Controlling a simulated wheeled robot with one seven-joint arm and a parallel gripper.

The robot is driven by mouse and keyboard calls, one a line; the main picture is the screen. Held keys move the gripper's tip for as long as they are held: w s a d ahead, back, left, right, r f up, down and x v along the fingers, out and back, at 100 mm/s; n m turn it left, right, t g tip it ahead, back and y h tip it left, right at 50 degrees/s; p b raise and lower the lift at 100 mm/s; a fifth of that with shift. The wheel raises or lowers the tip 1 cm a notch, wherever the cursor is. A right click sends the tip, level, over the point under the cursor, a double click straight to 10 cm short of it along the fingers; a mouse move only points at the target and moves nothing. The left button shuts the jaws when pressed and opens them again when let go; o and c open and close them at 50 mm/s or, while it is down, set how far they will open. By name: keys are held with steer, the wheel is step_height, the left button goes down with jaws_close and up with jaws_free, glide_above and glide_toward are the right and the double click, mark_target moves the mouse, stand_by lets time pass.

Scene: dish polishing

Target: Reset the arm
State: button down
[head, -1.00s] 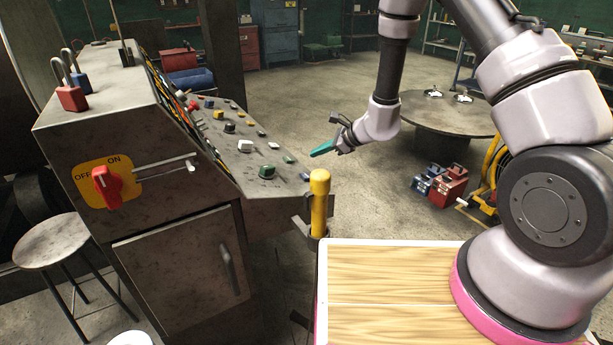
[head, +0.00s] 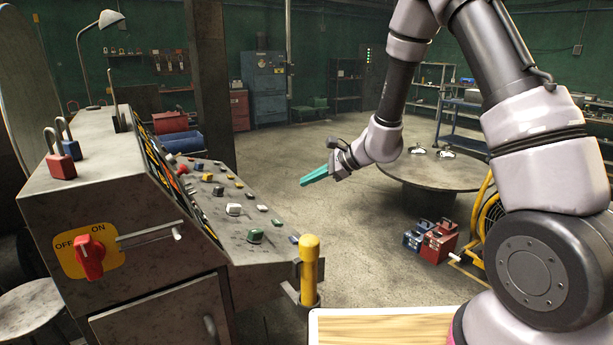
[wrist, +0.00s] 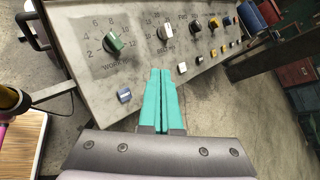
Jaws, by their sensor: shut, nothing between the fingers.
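My gripper (head: 316,176) has teal fingers and hangs in the air to the right of the control panel in the head view. In the wrist view the gripper (wrist: 160,72) has its two fingers side by side, closed together with nothing between them. The sloped control panel (head: 222,205) carries knobs and buttons. The fingertips appear close to the panel's edge in that view, but I cannot tell the gap.
A yellow-topped post (head: 309,262) stands at the panel's near corner. A red ON/OFF switch (head: 90,257) is on the cabinet's side. A round table (head: 440,175) stands behind my arm, with red and blue toolboxes (head: 437,241) on the floor. Open floor lies beyond the panel.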

steer(key=s+d+r+n+g+h, duration=0.1)
steer(key=s+d+r+n, duration=0.3)
steer(key=r, duration=0.5)
steer(key=s+d+r+n, duration=0.35)
steer(key=s+r, duration=0.25)
steer(key=r, duration=0.3)
steer(key=s+d+r+n+t+h, duration=0.2)
steer(key=s+d+r+h, duration=0.1)
steer(key=s+d, duration=0.4)
steer(key=s+d+r+n+t+h, duration=0.2)
steer(key=s+d+r+h, duration=0.2)
steer(key=s+d, duration=0.3)
steer(key=d+r, duration=0.1)
steer(key=d, duration=0.2)
steer(key=shift+s+d+h, duration=0.15)
steer(key=shift+s+h, duration=0.15)
steer(key=shift+s, duration=0.1)
steer(key=shift+r+n, duration=0.1)
steer(key=shift+n, duration=0.15)
stand_by(1.0)
